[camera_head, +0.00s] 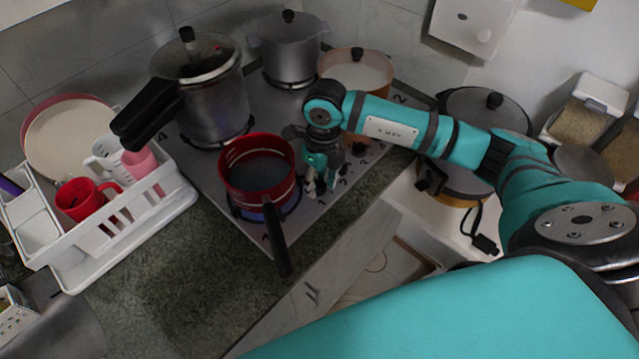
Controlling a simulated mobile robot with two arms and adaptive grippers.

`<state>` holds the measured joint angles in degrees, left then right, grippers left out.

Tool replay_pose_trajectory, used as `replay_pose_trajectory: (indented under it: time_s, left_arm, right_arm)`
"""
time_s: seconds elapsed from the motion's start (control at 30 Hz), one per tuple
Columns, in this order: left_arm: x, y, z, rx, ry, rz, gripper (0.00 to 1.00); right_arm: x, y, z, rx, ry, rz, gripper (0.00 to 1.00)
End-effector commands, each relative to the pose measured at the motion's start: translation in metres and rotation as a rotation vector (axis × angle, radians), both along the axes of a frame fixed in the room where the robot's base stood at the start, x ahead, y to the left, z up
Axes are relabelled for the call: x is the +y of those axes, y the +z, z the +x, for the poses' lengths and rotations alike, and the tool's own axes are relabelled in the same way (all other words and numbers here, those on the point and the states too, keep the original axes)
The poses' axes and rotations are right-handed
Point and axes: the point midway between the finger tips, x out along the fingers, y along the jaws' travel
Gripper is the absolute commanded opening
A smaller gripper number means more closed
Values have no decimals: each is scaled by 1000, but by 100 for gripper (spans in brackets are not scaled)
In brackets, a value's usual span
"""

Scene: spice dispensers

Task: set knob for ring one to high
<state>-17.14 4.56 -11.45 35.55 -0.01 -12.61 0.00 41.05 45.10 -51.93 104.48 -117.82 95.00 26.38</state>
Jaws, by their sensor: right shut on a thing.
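The steel cooktop (218,178) carries several pots, with a number 4 by the pressure cooker and a 2 near its right corner. Its dark knobs (360,150) run along the right front edge. My right gripper (318,186) points down at this edge, right beside the red pot, and is shut on a knob, which its fingers mostly hide. I cannot tell which way that knob is turned. A bluish glow shows under the red pot (258,172), on the front ring. My left gripper is not in view.
The red pot's dark handle (278,240) sticks out over the counter edge. A pressure cooker (205,90), a grey pot (288,50) and an orange pan (356,70) stand behind. A white dish rack (125,230) is at left. The front counter (190,290) is clear.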

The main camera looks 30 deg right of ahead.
Motion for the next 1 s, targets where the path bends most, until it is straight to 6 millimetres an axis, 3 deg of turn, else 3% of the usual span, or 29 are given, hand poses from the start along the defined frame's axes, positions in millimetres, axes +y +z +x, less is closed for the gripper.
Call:
replay_pose_trajectory:
  time_s: [0.4,0.93,0.97,1.0]
  left_arm:
    - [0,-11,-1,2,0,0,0]
    - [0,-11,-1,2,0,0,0]
    - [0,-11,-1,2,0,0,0]
    - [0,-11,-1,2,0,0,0]
  right_arm:
    - [0,1,1,-4,-191,0,5]
    - [0,2,1,-5,-216,-1,5]
    - [0,2,1,-5,-216,-1,38]
    - [0,2,1,-5,-216,0,43]
